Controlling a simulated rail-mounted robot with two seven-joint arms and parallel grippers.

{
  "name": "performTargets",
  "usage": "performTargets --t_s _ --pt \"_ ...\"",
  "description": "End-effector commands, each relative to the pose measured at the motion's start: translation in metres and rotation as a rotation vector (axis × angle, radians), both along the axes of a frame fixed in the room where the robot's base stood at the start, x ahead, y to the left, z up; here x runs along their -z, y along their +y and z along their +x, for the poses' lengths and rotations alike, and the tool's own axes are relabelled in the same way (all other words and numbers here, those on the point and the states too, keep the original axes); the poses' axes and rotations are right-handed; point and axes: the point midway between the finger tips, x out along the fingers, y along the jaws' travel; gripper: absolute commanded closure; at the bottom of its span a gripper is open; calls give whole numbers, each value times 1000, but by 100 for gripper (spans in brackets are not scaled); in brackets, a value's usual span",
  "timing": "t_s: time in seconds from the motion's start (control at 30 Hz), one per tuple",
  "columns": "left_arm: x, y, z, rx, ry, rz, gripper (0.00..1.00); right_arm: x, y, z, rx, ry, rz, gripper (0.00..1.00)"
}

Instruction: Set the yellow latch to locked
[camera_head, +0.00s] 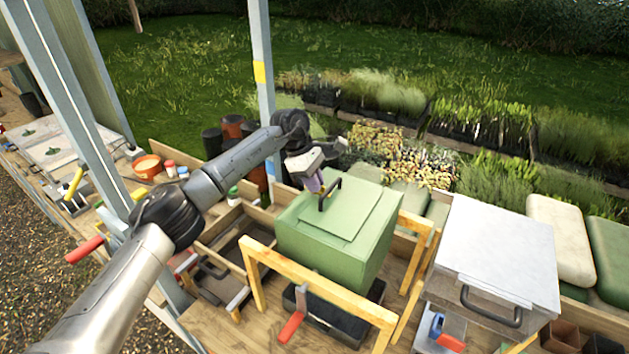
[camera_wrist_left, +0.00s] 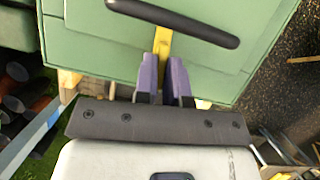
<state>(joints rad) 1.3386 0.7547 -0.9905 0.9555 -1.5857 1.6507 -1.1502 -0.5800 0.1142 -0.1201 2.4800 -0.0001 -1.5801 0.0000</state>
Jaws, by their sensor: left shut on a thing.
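The yellow latch (camera_wrist_left: 162,42) is a narrow yellow bar against the green box in the left wrist view. Its upper end is close to the black handle, and its lower part runs between my purple fingertips. My left gripper (camera_wrist_left: 164,75) is shut on it. In the head view my left gripper (camera_head: 315,183) reaches over the far left edge of the green box (camera_head: 325,250), next to the black handle (camera_head: 330,193) on its lid. The latch is hidden there behind the gripper and box. My right gripper is not in view.
A wooden frame (camera_head: 320,285) stands in front of the green box, with a red-handled lever (camera_head: 291,327) below. A grey-lidded box (camera_head: 495,250) stands to the right. Dark pots and an orange bowl (camera_head: 147,166) are at the left. A metal post (camera_head: 262,70) rises behind my arm.

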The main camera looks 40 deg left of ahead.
Motion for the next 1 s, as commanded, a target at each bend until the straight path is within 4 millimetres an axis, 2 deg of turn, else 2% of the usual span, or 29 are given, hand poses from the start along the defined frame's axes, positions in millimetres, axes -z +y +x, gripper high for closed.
performTargets --t_s 0.33,0.87,0.9,1.0 --pt "-1 -1 0 122 -3 0 100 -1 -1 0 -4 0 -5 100" --pt "-1 -1 -1 144 -2 0 100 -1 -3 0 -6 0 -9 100" --pt "-1 -1 -1 144 -2 0 88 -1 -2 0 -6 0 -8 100" --pt "-1 -1 -1 143 -2 0 79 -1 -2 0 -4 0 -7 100"
